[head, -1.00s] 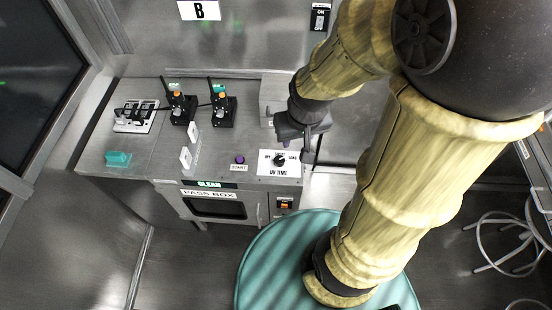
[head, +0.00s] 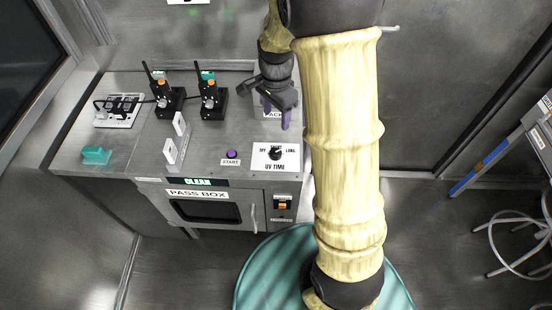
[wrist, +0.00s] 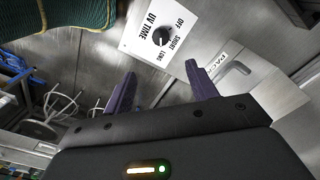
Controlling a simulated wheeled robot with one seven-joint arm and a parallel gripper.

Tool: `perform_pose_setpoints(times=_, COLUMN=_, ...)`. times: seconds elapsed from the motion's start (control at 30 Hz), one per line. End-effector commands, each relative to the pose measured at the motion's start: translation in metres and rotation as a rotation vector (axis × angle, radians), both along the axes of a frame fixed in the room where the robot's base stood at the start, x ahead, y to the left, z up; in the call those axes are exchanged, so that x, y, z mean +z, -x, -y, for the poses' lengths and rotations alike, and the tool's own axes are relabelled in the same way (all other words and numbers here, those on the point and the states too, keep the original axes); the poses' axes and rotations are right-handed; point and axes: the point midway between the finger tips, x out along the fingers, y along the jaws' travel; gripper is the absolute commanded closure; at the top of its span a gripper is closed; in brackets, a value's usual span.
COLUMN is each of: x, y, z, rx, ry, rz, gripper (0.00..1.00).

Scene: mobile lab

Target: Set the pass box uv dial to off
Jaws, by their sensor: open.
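The UV time dial (head: 275,153) is a black round knob on a white plate (head: 262,164) marked OFF, SHORT and LONG, on the front right of the pass box top. The wrist view also shows the dial (wrist: 162,36), above and beyond my fingers; I cannot tell for sure which mark its pointer faces. My gripper (head: 276,114) is open and empty, with purple fingers apart, just behind the dial and not touching it. In the wrist view my gripper (wrist: 160,72) has the dial roughly between the lines of its fingertips.
The purple START button (head: 232,154) is left of the dial. White upright pieces (head: 174,145), two black radios (head: 211,100), a power strip (head: 119,110) and a teal block (head: 96,156) stand further left. The pass box door (head: 205,210) is below.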

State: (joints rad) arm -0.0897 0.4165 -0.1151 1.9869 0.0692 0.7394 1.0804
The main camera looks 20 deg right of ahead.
Motion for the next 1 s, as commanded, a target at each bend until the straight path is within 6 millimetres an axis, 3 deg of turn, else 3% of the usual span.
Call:
perform_pose_setpoints(times=0.47, x=-0.006, y=-0.002, z=-0.001, rx=-0.02, ry=0.0, rz=-0.005, gripper=0.43)
perform_pose_setpoints(times=0.67, x=-0.031, y=-0.001, z=-0.002, rx=-0.019, ry=0.0, rz=-0.009, gripper=0.43)
perform_pose_setpoints(times=1.0, x=-0.09, y=-0.001, z=-0.001, rx=-0.019, ry=-0.001, rz=-0.008, gripper=0.43)
